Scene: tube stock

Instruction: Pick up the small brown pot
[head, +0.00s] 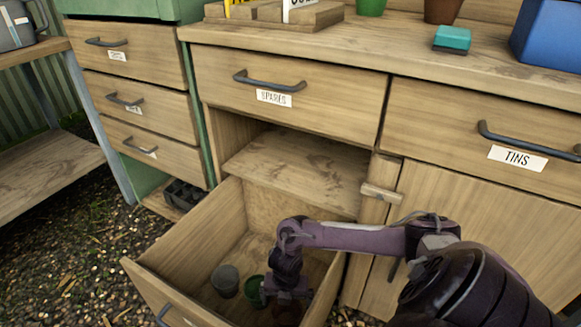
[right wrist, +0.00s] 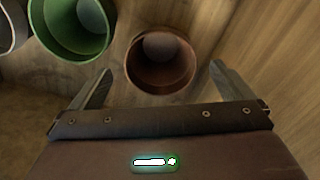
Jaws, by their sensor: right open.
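The small brown pot (right wrist: 160,82) stands in the open drawer, its round mouth facing the camera in the right wrist view. In the head view a reddish-brown part of it (head: 287,313) shows below my right gripper (head: 288,294), which hides the rest. In the right wrist view my right gripper (right wrist: 160,70) is open, with one finger to each side of the pot and nothing between them touching it that I can see. My left gripper is in neither view.
A green pot (head: 254,291) stands close left of the brown one, and a grey pot (head: 225,281) left of that. The drawer walls (head: 193,225) surround them. Another brown pot (head: 443,10) stands on the worktop (head: 350,45) near a teal block (head: 452,39).

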